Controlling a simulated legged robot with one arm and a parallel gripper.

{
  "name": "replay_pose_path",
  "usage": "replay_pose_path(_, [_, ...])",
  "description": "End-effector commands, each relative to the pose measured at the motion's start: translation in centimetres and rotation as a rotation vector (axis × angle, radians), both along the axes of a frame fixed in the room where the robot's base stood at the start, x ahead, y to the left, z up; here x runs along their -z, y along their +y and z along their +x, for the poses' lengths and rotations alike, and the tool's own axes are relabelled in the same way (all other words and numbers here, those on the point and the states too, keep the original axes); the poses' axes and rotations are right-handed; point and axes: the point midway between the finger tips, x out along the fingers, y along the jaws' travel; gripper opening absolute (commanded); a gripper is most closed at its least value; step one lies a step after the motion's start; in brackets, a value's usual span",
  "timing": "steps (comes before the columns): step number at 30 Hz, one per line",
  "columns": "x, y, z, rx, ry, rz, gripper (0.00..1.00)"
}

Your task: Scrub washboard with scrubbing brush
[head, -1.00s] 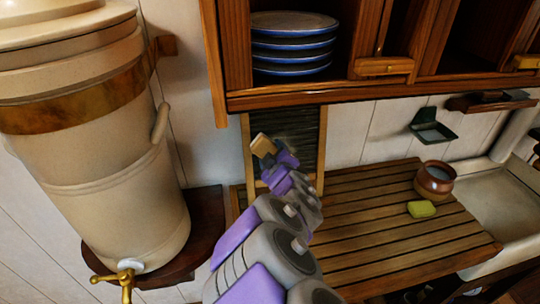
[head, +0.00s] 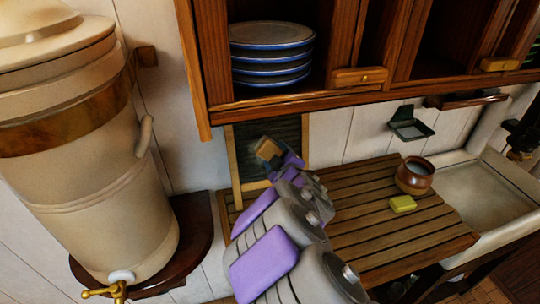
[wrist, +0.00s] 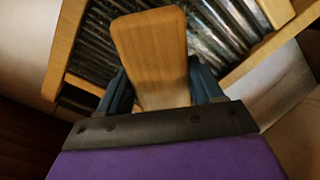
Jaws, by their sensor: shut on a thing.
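The washboard (head: 262,133) has a wooden frame and a dark ribbed face. It leans upright against the wall at the back left of the slatted counter, below the cupboard. The scrubbing brush (head: 268,148) has a light wooden body, and my gripper (head: 284,161) is shut on it in front of the washboard. In the wrist view the brush (wrist: 152,50) sticks out between the blue fingers of my gripper (wrist: 165,88), with the washboard's ribbed face (wrist: 215,30) behind it. The bristles are hidden, and I cannot tell whether they touch the ribs.
A large cream water urn (head: 85,170) with a brass tap stands at left. The wooden cupboard (head: 300,108) with stacked plates (head: 272,52) overhangs the washboard. The slatted counter (head: 370,232) holds a brown pot (head: 414,175) and a yellow sponge (head: 402,204). A sink (head: 487,195) is at right.

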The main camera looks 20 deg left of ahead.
Motion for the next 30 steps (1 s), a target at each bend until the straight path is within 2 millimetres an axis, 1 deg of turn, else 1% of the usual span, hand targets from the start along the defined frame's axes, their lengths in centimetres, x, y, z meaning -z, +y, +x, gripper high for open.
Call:
replay_pose_path(7, [-0.1, -0.7, 0.4, 0.000, -0.001, 0.001, 0.05])
replay_pose_path(15, [-0.1, -2.7, 1.4, 0.002, 0.002, -0.001, 0.05])
replay_pose_path(18, [-0.1, -3.1, 1.7, 0.002, 0.001, 0.000, 0.05])
replay_pose_path(30, [-0.1, -3.3, 1.5, -0.001, 0.000, 0.000, 0.05])
